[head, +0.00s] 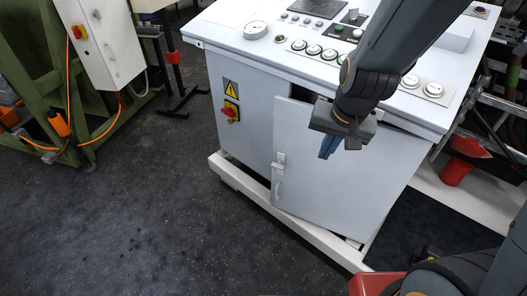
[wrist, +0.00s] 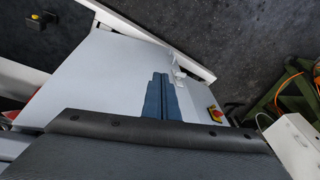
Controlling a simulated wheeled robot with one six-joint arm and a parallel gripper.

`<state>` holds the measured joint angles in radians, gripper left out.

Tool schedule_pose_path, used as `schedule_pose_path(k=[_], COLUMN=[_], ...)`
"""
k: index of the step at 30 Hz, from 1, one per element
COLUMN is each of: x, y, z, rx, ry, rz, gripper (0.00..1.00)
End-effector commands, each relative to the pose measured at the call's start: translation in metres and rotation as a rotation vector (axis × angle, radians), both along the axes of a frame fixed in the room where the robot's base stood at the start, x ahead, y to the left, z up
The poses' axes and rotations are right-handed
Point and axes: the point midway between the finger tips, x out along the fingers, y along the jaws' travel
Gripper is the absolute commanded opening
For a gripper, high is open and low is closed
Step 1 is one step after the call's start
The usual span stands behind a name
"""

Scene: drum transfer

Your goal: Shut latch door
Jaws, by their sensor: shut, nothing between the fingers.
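The latch door (head: 325,185) is a light grey panel on the front of the cabinet (head: 240,150). It stands ajar, with a dark gap along its top edge. Its latch and handle (head: 278,176) are on its left edge. In the wrist view the door (wrist: 100,75) fills the middle left and the latch (wrist: 177,74) lies just beyond the fingertips. My gripper (head: 328,149) has blue fingers, shut and empty, in front of the upper part of the door, right of the latch. The fingers (wrist: 159,80) also show in the wrist view. I cannot tell whether they touch the door.
The control panel (head: 320,50) with buttons and gauges overhangs the cabinet top. A red and yellow switch (head: 230,112) is left of the door. A white base rail (head: 290,225) runs below. A green frame (head: 45,90) stands far left. The dark floor (head: 150,220) is clear at front left.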

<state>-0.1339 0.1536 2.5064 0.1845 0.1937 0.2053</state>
Motion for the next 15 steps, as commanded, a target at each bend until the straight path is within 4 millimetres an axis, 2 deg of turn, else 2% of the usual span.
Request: schedule_pose_path(k=[1,3,6,10,12,15], x=[0.026,0.061,0.104,0.144,0.157,0.167], y=[0.024,0.055,0.092,0.131,0.148,0.166], z=[-0.030,-0.056,-0.090,-0.132,-0.154,-0.182], rx=[0.039,0.107,0.198,0.319,0.382,0.475], ry=[-0.048,-0.136,-0.259,-0.424,-0.518,-0.667], rz=[-0.070,-0.204,-0.402,-0.651,-0.774,-0.934], gripper=[0.00,0.00,0.00,0.00,0.00,0.00])
